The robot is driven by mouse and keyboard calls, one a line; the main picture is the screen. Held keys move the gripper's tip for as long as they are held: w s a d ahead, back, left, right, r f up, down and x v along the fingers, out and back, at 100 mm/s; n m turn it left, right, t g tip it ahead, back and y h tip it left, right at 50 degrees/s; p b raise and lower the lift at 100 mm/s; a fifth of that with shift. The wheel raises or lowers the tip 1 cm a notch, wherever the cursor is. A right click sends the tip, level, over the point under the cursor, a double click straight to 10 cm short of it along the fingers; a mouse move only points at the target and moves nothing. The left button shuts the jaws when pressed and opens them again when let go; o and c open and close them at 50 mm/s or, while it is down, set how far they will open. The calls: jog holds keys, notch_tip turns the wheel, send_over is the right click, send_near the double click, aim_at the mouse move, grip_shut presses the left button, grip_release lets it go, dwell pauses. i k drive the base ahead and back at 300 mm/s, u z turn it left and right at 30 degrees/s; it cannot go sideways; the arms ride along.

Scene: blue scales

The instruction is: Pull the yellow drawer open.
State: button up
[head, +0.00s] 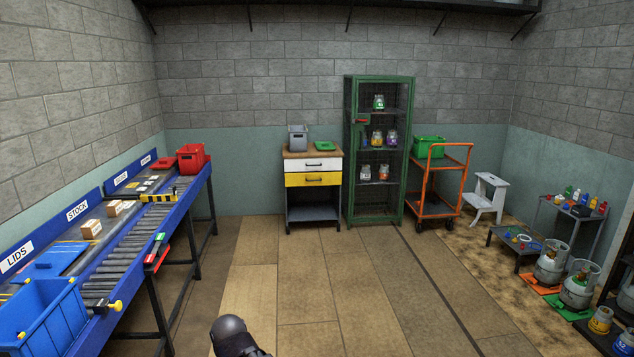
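The yellow drawer (297,180) is in the small cabinet (289,155) against the back wall, near the middle of the head view. It looks shut, with its front flush below a white drawer (325,164). A dark bar handle (314,181) runs across its front. A dark rounded part of my own arm shows at the bottom edge, well short of the cabinet. My gripper's fingers are not in view.
A blue roller bench (188,204) runs along the left wall. A green mesh locker (349,150) stands right of the cabinet, then an orange trolley (437,187) and a step stool (485,197). Gas cylinders stand at the right. The floor (310,270) before the cabinet is clear.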

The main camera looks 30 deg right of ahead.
aim_at(334, 177)
jog(key=z, duration=0.2)
jog(key=i, duration=1.05)
jog(key=z, duration=0.45)
jog(key=i, duration=0.8)
jog(key=z, duration=0.4)
jog(key=i, duration=2.35)
jog(key=u, duration=0.25)
jog(key=i, duration=1.6)
jog(key=u, duration=0.15)
